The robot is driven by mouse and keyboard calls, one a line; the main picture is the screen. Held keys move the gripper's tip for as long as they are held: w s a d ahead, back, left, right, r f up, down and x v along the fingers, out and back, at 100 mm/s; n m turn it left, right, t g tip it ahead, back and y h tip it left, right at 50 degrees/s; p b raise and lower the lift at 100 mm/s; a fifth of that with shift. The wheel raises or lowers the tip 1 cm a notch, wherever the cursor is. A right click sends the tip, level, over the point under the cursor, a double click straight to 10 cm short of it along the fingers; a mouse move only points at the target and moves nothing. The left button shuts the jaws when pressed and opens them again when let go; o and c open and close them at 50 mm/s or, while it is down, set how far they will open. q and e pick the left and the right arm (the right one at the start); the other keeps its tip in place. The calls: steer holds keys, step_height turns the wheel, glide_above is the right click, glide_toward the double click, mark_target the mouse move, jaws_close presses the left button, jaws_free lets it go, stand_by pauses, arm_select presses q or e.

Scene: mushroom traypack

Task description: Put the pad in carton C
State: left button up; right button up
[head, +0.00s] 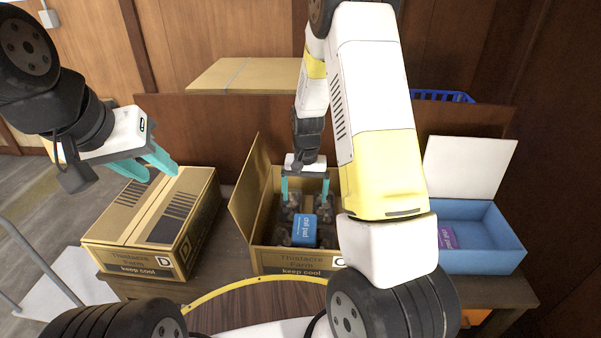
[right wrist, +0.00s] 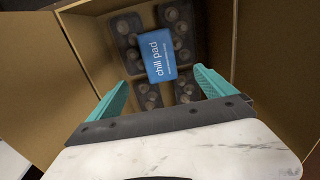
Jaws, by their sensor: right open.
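The blue chill pad (head: 304,230) lies inside open carton C (head: 285,261), on top of dark trays of mushrooms (head: 284,236). In the right wrist view the pad (right wrist: 158,55) rests across the middle of several mushroom trays (right wrist: 126,28), lettering up. My right gripper (head: 305,193) is open and empty over carton C, its fingers (right wrist: 157,93) apart and clear of the pad. My left gripper (head: 158,165) is above closed carton D, with its teal fingers seen from the side and nothing visible between them.
Closed carton D (head: 150,232) stands to the left. A blue box (head: 480,262) with its white lid raised holds a purple pad (head: 447,238) on the right. My right arm hides part of carton C's right side. A flat cardboard box (head: 250,75) lies behind.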

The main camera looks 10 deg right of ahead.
steer(key=s+r+t+y, duration=0.1)
steer(key=s+r+t, duration=0.15)
steer(key=r, duration=1.05)
steer(key=s+a+r+n+t+y, duration=0.1)
steer(key=s+r+n+t, duration=0.2)
steer(key=s+r, duration=1.3)
steer(key=s, duration=0.4)
steer(key=shift+a+r+n, duration=0.25)
steer(key=shift+a+n, duration=0.05)
steer(key=shift+n, duration=0.1)
steer(key=shift+t, duration=0.25)
steer(key=shift+c, duration=0.2)
